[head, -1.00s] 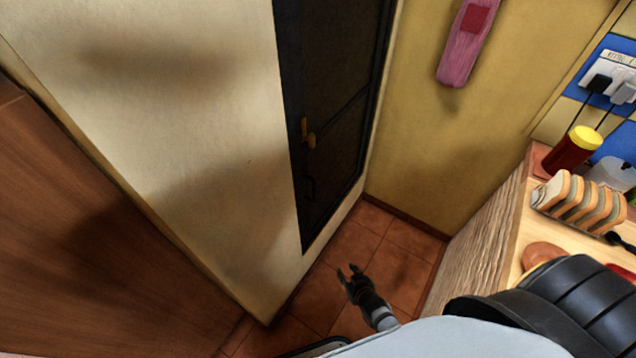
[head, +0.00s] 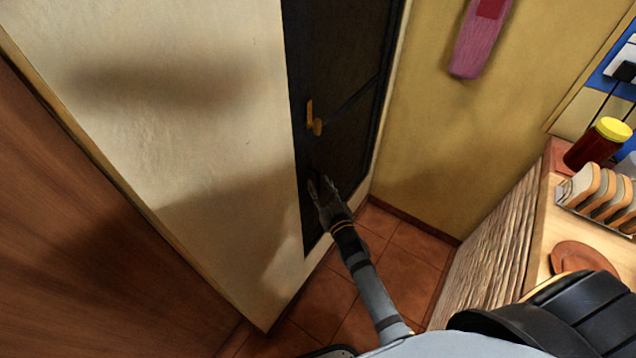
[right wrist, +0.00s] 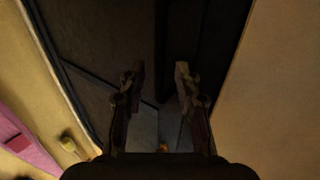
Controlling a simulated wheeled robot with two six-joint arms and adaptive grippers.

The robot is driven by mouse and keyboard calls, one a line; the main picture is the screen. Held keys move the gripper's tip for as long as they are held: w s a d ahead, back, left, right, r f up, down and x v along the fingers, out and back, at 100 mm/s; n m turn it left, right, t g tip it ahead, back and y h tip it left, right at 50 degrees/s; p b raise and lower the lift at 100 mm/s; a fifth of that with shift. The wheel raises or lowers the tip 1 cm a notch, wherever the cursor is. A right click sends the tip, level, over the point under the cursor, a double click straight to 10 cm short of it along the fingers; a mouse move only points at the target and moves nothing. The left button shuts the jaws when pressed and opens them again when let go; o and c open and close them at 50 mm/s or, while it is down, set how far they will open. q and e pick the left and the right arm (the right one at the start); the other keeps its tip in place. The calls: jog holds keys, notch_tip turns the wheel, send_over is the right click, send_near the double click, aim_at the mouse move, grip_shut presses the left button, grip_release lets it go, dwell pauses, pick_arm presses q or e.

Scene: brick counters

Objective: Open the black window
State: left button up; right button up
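The black window (head: 345,75) is a tall dark panel in a pale frame, left of the yellow wall. It looks shut. A brass handle (head: 315,120) is on its left side. My right gripper (head: 322,190) is below the brass handle, in front of the panel's lower left part. In the right wrist view the fingers of my right gripper (right wrist: 159,78) are apart with nothing between them, and the dark panel (right wrist: 110,40) lies beyond. I cannot tell whether they touch it. My left gripper is not in view.
A pale wall (head: 190,130) is to the left, beside brown wood (head: 70,230). A counter (head: 545,262) at right holds a toast rack (head: 598,195), a red jar (head: 597,145) and a brown plate (head: 580,258). A pink object (head: 478,40) hangs on the yellow wall. Tiled floor (head: 400,270) is clear.

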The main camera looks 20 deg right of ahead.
jog(key=shift+w, duration=0.9)
grip_shut()
